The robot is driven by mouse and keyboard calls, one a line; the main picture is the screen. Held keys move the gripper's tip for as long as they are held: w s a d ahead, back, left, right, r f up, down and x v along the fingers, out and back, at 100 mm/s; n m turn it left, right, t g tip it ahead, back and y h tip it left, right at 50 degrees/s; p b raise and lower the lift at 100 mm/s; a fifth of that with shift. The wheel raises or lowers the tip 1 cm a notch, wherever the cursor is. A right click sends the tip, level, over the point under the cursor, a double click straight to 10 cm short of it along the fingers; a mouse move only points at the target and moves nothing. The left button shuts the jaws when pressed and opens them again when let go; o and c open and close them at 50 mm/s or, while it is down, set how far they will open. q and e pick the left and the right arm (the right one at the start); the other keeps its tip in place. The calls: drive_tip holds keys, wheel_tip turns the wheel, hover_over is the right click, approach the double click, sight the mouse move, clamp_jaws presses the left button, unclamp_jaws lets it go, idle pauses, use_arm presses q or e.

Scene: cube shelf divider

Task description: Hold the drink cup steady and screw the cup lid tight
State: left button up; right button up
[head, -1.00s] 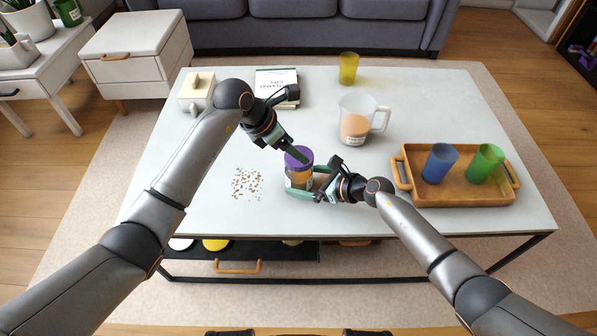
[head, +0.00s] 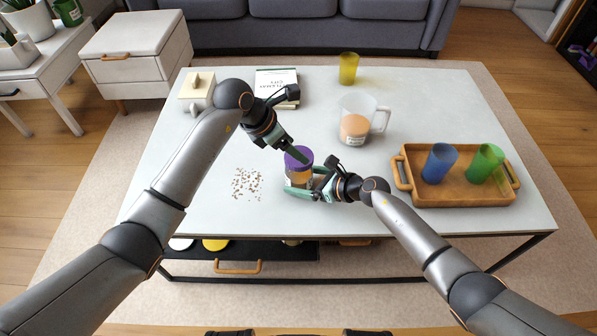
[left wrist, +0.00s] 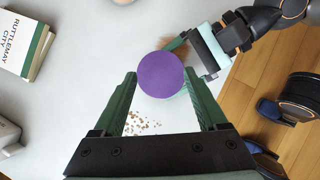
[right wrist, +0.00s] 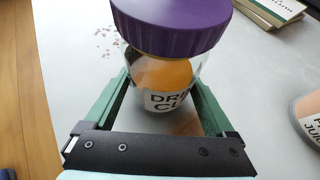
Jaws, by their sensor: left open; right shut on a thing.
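The drink cup (head: 297,176) stands upright on the table, clear with an orange content and a white label. Its purple lid (head: 299,156) sits on top; it also shows from above in the left wrist view (left wrist: 161,74). My right gripper (head: 304,190) is shut on the cup's body from the right, low, with a finger on each side; the right wrist view shows the label (right wrist: 168,101) between the fingers. My left gripper (left wrist: 163,88) is open just above the lid, its fingers spread on either side of it. I cannot tell whether they touch the lid.
Crumbs (head: 246,184) lie left of the cup. A juice pitcher (head: 355,127) stands behind right. A wooden tray (head: 467,196) holds a blue cup and a green cup. A yellow cup (head: 348,68), a book (head: 276,83) and a cream box (head: 196,91) stand farther back.

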drive_tip(key=shift+c, duration=1.4)
use_arm(q)
drive_tip(key=shift+f, duration=0.1)
use_arm(e)
drive_tip(key=shift+f, duration=0.15)
drive_tip(key=o, duration=0.9)
drive_tip(key=c, duration=0.9)
